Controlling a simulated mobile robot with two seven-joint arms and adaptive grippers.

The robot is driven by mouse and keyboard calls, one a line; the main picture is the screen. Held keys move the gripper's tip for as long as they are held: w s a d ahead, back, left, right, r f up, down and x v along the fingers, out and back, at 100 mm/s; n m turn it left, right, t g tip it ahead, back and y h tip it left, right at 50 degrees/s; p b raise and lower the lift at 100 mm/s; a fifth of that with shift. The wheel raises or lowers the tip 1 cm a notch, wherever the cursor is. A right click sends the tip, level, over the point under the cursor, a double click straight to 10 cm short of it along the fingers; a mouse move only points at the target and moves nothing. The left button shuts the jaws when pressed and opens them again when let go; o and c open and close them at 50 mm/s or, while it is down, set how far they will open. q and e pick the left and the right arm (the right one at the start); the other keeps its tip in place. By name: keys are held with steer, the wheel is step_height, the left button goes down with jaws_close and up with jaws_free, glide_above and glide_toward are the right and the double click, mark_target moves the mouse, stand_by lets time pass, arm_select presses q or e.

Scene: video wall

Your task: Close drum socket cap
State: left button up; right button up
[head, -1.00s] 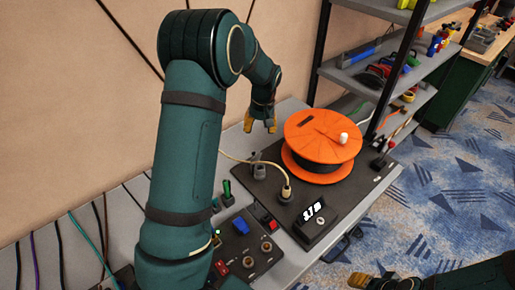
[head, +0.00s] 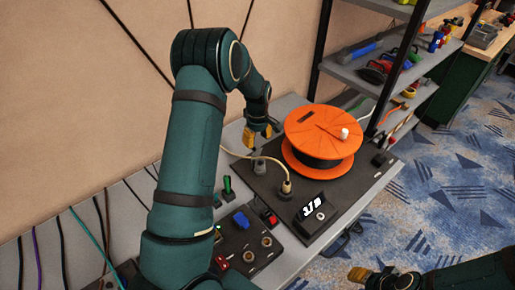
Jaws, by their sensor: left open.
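The orange cable drum (head: 318,127) sits on a dark base plate (head: 262,190) on the bench, with a white knob on top. At the drum's left is a small grey socket part (head: 260,166) with a raised piece that looks like its cap; its exact position is hard to tell. A beige cable runs to a plug (head: 286,186) standing in front of the drum. My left gripper (head: 257,138) has yellow fingertips, is open and empty, and hangs just above and behind the grey socket. My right gripper (head: 358,274) is at the lower right edge, away from the bench, its jaws unclear.
A display box (head: 312,208) stands at the front of the plate. A switch panel (head: 245,245) with blue and red parts is to its left. A shelf rack (head: 385,67) with tools rises behind the drum. Blue patterned carpet (head: 440,200) lies at the right.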

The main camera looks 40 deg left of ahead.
mark_target(258, 149)
arm_select(q)
steer(key=shift+f, duration=2.35)
